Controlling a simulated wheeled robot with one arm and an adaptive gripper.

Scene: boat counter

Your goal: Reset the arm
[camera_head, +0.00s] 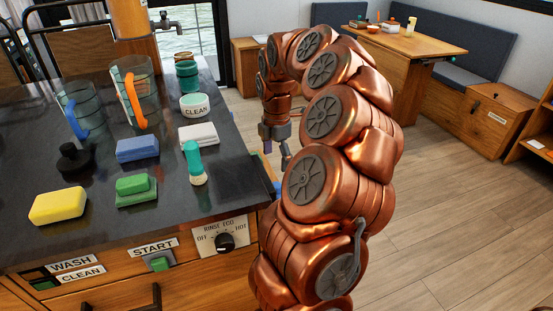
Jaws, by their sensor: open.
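My copper-coloured arm rises on the right side of the head camera view, arches over at the top and bends down. My gripper (276,157) hangs at its end, pointing down, just right of the dark counter's (243,180) right edge. Its fingers are apart and nothing shows between them. It looks clear of the counter items. Part of the gripper's surroundings is hidden behind the arm.
A table (408,45) stands behind; the floor at right is clear.

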